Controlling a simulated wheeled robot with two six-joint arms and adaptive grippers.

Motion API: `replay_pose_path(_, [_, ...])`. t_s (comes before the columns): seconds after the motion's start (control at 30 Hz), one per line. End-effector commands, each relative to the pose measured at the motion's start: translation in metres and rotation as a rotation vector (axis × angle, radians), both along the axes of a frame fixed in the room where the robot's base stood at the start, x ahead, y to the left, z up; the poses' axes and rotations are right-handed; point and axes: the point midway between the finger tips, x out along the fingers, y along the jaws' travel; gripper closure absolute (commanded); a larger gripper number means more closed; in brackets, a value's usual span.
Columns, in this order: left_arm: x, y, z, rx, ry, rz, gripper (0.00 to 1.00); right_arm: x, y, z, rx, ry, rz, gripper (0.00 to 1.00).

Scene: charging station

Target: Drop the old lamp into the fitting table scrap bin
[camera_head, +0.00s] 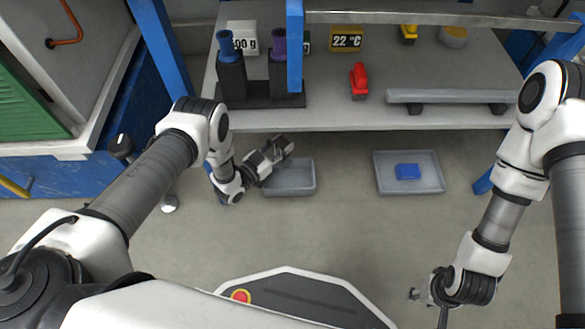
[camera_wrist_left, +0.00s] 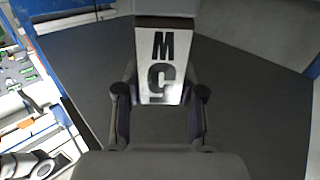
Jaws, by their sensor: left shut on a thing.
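My left gripper (camera_head: 272,155) is just above the left-hand grey bin (camera_head: 312,178), at the front edge of the table. In the left wrist view, the left gripper (camera_wrist_left: 160,97) is shut on a pale block with large black characters, which appears to be the old lamp (camera_wrist_left: 163,50). In the head view the lamp is too small and dark to make out clearly. A second grey bin (camera_head: 438,183) to the right holds a blue block (camera_head: 408,172). I cannot tell which bin is the scrap bin. My right gripper (camera_head: 424,294) hangs low at the right; its fingers are unclear.
The table (camera_head: 340,118) behind the bins carries a dark rack (camera_head: 262,95) with blue and purple pieces, a red object (camera_head: 359,80) and a grey bar (camera_head: 450,96). Blue posts frame it. The floor between the bins is clear.

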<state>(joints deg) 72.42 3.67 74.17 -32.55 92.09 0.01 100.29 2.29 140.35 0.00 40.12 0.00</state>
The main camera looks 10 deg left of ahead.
Motion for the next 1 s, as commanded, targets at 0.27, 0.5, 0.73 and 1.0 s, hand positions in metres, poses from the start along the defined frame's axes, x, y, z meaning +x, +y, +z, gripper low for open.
replay_pose_path(0.27, [-0.001, 0.0, -0.041, 0.0, 0.001, 0.001, 0.98, -0.001, 0.0, -0.037, 0.0, 0.002, 0.0, 0.6])
replay_pose_path(0.5, [0.0, 0.0, -0.059, -0.001, 0.0, 0.001, 0.98, 0.0, 0.0, -0.052, 0.0, 0.0, -0.002, 0.6])
replay_pose_path(0.73, [0.0, 0.0, -0.057, -0.001, 0.0, 0.001, 0.58, 0.0, 0.0, -0.05, 0.0, -0.001, -0.003, 0.6])
replay_pose_path(1.0, [0.0, 0.0, -0.057, -0.001, 0.0, 0.001, 0.32, 0.0, 0.0, -0.05, 0.0, 0.0, -0.002, 0.6])
